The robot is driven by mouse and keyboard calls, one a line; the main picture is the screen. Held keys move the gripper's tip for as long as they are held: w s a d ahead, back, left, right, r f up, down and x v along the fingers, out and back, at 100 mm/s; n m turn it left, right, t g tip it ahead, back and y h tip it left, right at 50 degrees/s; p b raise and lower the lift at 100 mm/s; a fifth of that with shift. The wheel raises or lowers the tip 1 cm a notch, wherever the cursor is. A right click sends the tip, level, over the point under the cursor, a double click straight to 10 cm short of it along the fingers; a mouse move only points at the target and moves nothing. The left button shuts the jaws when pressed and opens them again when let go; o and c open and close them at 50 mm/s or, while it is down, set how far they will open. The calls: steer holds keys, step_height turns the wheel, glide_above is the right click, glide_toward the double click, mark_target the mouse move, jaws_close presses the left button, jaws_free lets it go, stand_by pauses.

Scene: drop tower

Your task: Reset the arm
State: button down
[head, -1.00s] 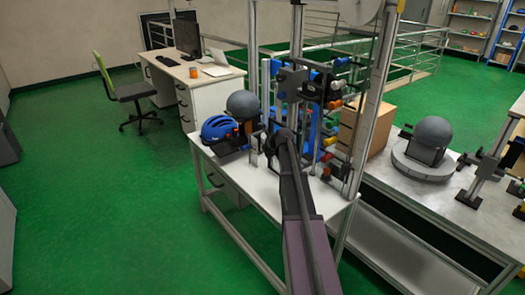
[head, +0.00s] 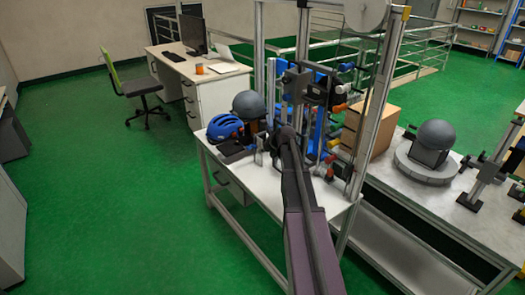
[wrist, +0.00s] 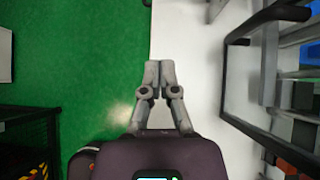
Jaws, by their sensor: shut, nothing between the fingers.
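My gripper (wrist: 159,72) shows in the wrist view with its two grey fingers together and nothing between them. It is above the edge of a white tabletop (wrist: 190,40), with green floor to the left. In the head view my arm reaches up from the bottom toward the drop tower (head: 377,110). I cannot make out the fingertips there among the tower's parts.
A blue helmet (head: 224,128) and a grey headform (head: 249,104) are on the white table (head: 222,168), left of my arm. A cardboard box (head: 380,132) is behind the tower. Another grey headform (head: 436,135) is on the bench at right. Open green floor lies left.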

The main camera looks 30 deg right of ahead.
stand_by(0.3)
steer(key=s+a+f+n+g+p, duration=0.1)
steer(key=s+a+n+g, duration=0.1)
steer(key=s+a+n, duration=0.55)
steer(key=s+a+f+n+g, duration=0.25)
steer(key=s+a+n, duration=0.25)
steer(key=a+n, duration=0.5)
steer(key=s+a+n+g+h, duration=0.1)
steer(key=s+a+n+g, duration=0.1)
steer(key=s+a+n, duration=0.3)
steer(key=s+a+n+g+h+p, duration=0.1)
steer(key=s+a+n+g, duration=0.1)
steer(key=s+a+n, duration=0.4)
steer(key=shift+s+a+n, duration=0.3)
steer(key=shift+s+n, duration=2.15)
steer(key=shift+s, duration=0.5)
